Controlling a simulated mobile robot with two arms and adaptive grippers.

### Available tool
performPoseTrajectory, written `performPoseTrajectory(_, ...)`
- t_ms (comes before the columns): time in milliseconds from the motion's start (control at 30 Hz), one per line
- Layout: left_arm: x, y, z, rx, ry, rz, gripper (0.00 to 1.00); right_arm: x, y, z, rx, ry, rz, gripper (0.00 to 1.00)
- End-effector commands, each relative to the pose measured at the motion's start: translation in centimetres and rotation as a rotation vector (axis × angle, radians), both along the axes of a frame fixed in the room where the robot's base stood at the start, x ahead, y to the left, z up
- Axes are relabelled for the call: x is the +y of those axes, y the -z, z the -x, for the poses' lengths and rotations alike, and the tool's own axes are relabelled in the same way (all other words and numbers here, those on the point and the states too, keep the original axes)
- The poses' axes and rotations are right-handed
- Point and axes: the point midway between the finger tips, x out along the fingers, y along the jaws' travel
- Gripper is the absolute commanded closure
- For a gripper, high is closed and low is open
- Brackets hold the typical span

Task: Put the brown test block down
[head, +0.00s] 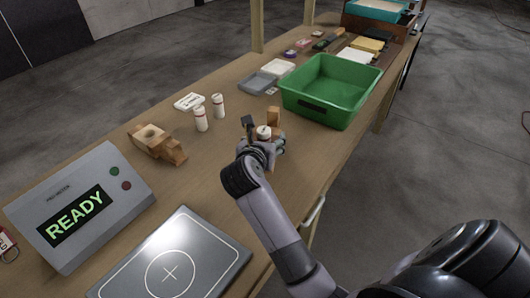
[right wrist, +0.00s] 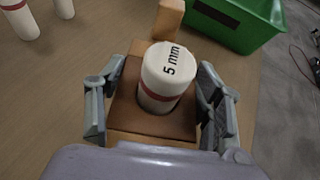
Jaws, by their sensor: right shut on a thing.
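The brown test block (right wrist: 123,113) sits between the fingers of my right gripper (right wrist: 160,112), which is shut on its sides. A white cylinder marked "5 mm" (right wrist: 167,75), with a red band, stands in the block's top. In the head view my right gripper (head: 263,145) is over the table's near right part, and the cylinder's white top (head: 264,131) shows; fingers hide most of the block. An upright tan piece (right wrist: 170,18) is just beyond; I cannot tell whether it joins the block. Whether the block touches the table is hidden. My left gripper is out of view.
A green bin (head: 330,88) stands beyond the gripper. Another wooden block with a hole (head: 155,142) and two white cylinders (head: 201,118) are to the left. A READY display box (head: 80,205) and a plate with a cross (head: 172,262) are nearer. Bare table lies between.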

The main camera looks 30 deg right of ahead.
Motion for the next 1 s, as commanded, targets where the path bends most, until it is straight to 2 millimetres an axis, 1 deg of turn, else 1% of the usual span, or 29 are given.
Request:
performPoseTrajectory(100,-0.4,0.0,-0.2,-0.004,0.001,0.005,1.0,0.0,0.7,0.0,-0.002,-0.001,0.002,0.8)
performPoseTrajectory(300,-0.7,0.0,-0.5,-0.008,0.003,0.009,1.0,0.0,3.7,0.0,0.0,-0.002,0.003,0.8)
performPoseTrajectory(400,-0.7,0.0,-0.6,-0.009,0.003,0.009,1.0,0.0,4.5,0.0,-0.002,-0.001,0.002,0.8)
performPoseTrajectory(667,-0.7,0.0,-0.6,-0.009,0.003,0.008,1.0,0.0,4.6,0.0,-0.004,-0.001,0.0,0.8)
performPoseTrajectory(800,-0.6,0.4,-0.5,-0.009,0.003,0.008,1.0,0.0,5.1,0.0,-0.003,-0.001,0.0,0.8)
performPoseTrajectory(833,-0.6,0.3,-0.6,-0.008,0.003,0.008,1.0,0.1,5.0,0.0,-0.002,-0.001,-0.001,0.37)
performPoseTrajectory(1000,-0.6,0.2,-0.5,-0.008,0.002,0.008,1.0,0.0,5.0,0.0,-0.001,-0.001,-0.001,0.26)
